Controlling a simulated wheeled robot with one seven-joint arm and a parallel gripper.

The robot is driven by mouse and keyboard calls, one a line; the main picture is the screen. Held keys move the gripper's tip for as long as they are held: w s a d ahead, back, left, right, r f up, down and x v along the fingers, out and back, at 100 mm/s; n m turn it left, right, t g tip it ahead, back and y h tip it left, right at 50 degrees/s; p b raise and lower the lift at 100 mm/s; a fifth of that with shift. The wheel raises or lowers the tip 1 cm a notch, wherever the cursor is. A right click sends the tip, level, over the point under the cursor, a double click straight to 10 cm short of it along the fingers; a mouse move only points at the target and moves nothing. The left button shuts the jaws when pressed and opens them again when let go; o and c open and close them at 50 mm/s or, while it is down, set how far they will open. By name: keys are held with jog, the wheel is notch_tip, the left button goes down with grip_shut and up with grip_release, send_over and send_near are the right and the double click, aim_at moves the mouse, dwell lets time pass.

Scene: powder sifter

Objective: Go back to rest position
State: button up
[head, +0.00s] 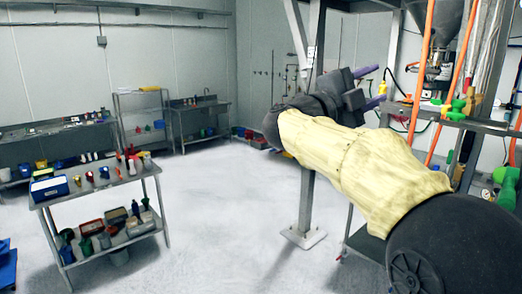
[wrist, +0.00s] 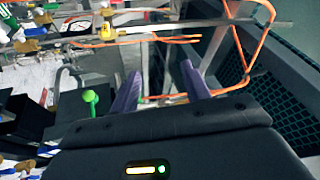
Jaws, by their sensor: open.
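My gripper (head: 375,88) shows at the upper right of the head view, at the end of my raised arm with its cream sleeve. Its two purple fingers stand apart, with nothing visible between them. In the wrist view my gripper (wrist: 158,90) has its fingers spread, pointing away toward metal framework and an orange tube (wrist: 265,50). In the head view the gripper is in front of a steel post (head: 308,195) and left of the sifter frame.
The sifter frame (head: 480,122) with orange tubes and green knobs stands at the right, close to my arm. A steel cart (head: 110,182) with bottles and bins stands at the left. Benches (head: 197,107) line the back walls. The pale floor (head: 225,220) between is clear.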

jog(key=w+a+f+n+t+y+b, duration=0.1)
jog(key=w+a+f+n+t+y, duration=0.2)
jog(key=w+f+n+t+y, duration=0.25)
jog(key=w+a+f+n+t+y+b, duration=0.1)
jog(key=w+a+f+n+t+y, duration=0.15)
jog(key=f+n+t+y, duration=0.5)
jog(key=s+a+f+n+g+y+b, duration=0.1)
jog(key=a+f+n+g+y, duration=0.15)
jog(key=f+n, duration=0.45)
jog(key=s+a+f+n+g+y, duration=0.1)
jog(key=a+f+n+g+y, duration=0.2)
jog(key=f, duration=0.7)
jog(key=s+d+f+n+g+b, duration=0.1)
jog(key=s+f+n+g, duration=0.2)
jog(key=s+f+g, duration=0.4)
jog(key=s+d+f+n+g+y+b, duration=0.1)
jog(key=s+f+g, duration=0.5)
jog(key=s+f, duration=1.2)
jog(key=shift+d+f+n+g+b, duration=0.35)
jog(key=shift+d+f+n, duration=0.4)
jog(key=shift+f+n, duration=0.2)
